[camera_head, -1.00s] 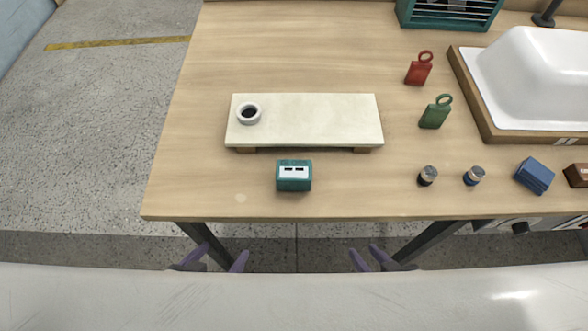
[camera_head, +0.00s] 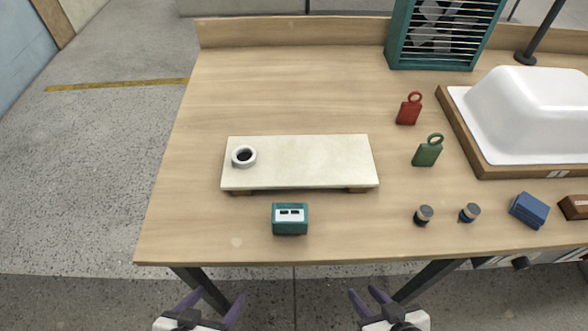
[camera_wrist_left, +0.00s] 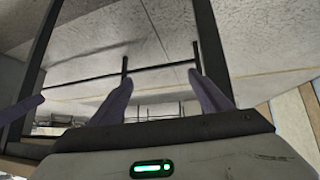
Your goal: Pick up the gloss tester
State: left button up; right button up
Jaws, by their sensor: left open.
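The gloss tester is most likely the small teal box (camera_head: 290,219) with a white top panel and two dark slots, near the front edge of the table. My left gripper (camera_head: 208,303) is open and empty, below and in front of the table edge, left of the teal box. My right gripper (camera_head: 371,297) has its fingers apart with nothing between them, also in front of the table edge, right of the box. In the left wrist view my left fingers (camera_wrist_left: 160,95) are spread, with table legs and floor beyond.
The table's front left (camera_head: 190,235) is clear.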

aim_at(287, 218)
jog(key=z, duration=0.8)
jog(key=k, duration=1.2)
jog(key=u, duration=0.75)
jog(key=i, duration=0.5)
